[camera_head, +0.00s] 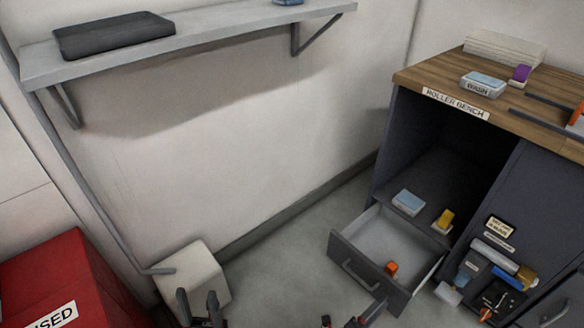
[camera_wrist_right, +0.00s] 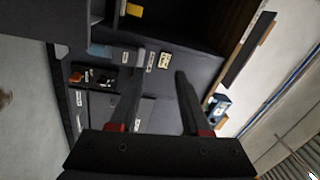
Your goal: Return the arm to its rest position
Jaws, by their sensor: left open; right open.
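My left gripper (camera_head: 198,299) is at the bottom of the head view, in front of a pale box. Its two fingers stand apart with nothing between them. My right gripper (camera_head: 348,318) shows only partly at the bottom edge, just below the open drawer (camera_head: 340,247). In the right wrist view, the right gripper (camera_wrist_right: 159,82) has its two dark fingers spread and holds nothing. The dark cabinet front (camera_wrist_right: 198,62) lies beyond the fingertips in that view. Most of both arms is out of sight.
The roller bench (camera_head: 412,77) stands at the right; its drawer, holding an orange item (camera_head: 391,268), sticks out. A pale box (camera_head: 201,268) and red cabinet (camera_head: 75,268) are at the left. A wall shelf (camera_head: 230,31) is above. Floor (camera_head: 285,265) between is clear.

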